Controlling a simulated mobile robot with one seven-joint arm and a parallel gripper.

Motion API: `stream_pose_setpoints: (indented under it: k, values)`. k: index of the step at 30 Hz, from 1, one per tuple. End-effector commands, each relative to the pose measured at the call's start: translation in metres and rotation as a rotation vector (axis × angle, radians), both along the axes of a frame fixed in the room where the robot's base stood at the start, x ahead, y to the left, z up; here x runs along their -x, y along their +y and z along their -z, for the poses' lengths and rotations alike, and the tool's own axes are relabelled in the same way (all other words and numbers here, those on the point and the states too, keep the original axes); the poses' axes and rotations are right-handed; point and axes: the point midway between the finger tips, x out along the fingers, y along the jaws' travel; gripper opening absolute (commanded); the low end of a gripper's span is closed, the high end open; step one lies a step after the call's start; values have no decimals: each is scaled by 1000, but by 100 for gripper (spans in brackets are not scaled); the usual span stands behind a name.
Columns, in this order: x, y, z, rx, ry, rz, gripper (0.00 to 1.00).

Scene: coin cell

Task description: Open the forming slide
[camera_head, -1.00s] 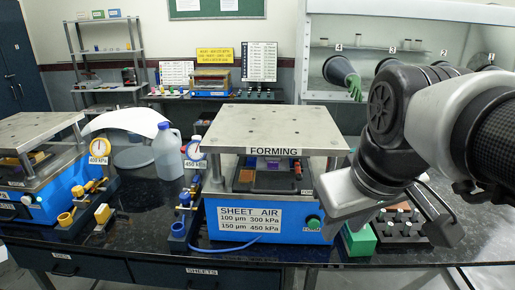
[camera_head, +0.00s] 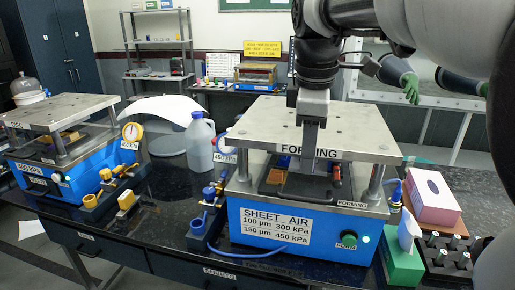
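The forming press (camera_head: 300,215) is a blue machine with a thick steel top plate (camera_head: 270,125) labelled FORMING. Its forming slide (camera_head: 300,188) is a dark tray low in the opening between the blue base and the top plate. My gripper (camera_head: 310,168) points down in front of the top plate's front edge, over the slide's front area. It covers part of the FORMING label and part of the opening. Its fingertips are small and dark against the slide, so I cannot tell whether they touch it or are open or shut.
A second blue press (camera_head: 65,170) stands at the left. Gauge and valve fittings (camera_head: 208,195) and a white jug (camera_head: 200,142) stand between the presses. A tissue box (camera_head: 432,195), a green box (camera_head: 403,262) and a dark vial rack (camera_head: 446,252) are close on the right.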

Motion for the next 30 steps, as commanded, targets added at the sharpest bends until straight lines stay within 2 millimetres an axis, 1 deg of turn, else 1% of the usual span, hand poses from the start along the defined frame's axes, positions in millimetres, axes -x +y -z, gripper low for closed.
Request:
stream_pose_setpoints:
  k: [1, 6, 12, 15, 21, 28, 29, 30]
  values:
    - [-1, -1, 14, 0, 3, 1, 30]
    - [-8, -3, 51, 0, 3, 2, 30]
    - [-15, -5, 86, -1, 1, 2, 30]
    - [-17, -6, 98, -1, 1, 2, 30]
    - [-19, -6, 108, -1, -2, 2, 30]
    - [-20, -6, 108, -1, -2, 2, 30]
    - [-20, -6, 108, -1, -2, 2, 28]
    - [-20, -6, 108, -1, -2, 2, 22]
